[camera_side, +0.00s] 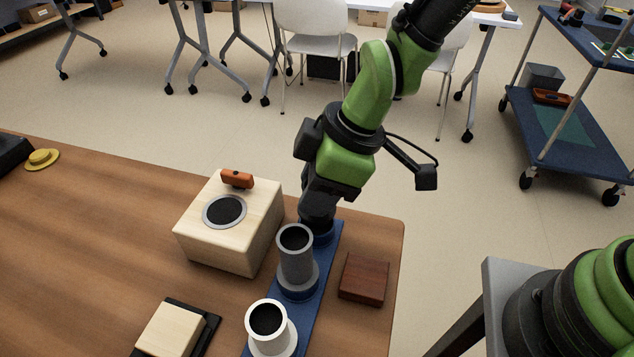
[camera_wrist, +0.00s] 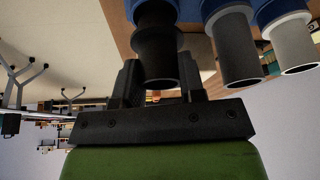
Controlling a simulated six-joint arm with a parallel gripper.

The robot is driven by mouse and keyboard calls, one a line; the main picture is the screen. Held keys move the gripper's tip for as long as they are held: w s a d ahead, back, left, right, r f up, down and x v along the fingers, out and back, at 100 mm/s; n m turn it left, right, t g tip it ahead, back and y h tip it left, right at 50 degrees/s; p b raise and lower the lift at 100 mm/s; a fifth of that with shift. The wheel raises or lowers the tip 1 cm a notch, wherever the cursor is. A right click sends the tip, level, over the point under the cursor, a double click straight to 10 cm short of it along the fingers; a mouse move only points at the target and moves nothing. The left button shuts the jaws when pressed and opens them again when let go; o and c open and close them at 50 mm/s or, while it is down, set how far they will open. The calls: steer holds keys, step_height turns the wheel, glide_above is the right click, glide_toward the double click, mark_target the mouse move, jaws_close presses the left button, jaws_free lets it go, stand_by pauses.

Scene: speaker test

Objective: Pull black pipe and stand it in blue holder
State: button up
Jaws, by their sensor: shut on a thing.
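My gripper (camera_side: 318,198) points down over the far end of the blue holder (camera_side: 325,257). In the wrist view, my gripper (camera_wrist: 160,90) is shut on the black pipe (camera_wrist: 157,52), which lies between its fingers. The black pipe appears upright at the holder's far blue ring, its flared end towards the ring. In the side view my gripper hides most of it, and I cannot tell whether it is fully seated. A grey pipe (camera_side: 296,262) stands in the middle of the holder, and a white pipe (camera_side: 276,335) stands at the near end.
A pale wooden speaker box (camera_side: 205,247) with a dark round opening and an orange block (camera_side: 237,179) on top stands left of the holder. A dark wood block (camera_side: 363,280) lies right of it. A pale block (camera_side: 168,332) sits at front left. The table's left part is mostly clear.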

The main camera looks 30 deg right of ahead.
steer(key=shift+f, duration=1.35)
stand_by(1.1)
steer(key=o, duration=1)
steer(key=shift+c, duration=0.2)
steer(key=shift+r, duration=3.75)
steer(key=s+d+r+m+t, duration=0.2)
steer(key=s+d+r+m, duration=0.25)
steer(key=d+r, duration=0.25)
steer(key=s+d+r+m+t, duration=0.1)
steer(key=s+d+r+m, duration=0.3)
steer(key=d+r+m, duration=0.3)
steer(key=s+d+m+t+h, duration=0.1)
steer(key=s+d+m+h, duration=0.1)
steer(key=s+d+m, duration=0.2)
steer(key=s+d+r, duration=0.1)
steer(key=s, duration=0.2)
steer(key=shift+m+t, duration=0.35)
steer(key=shift+t, duration=0.05)
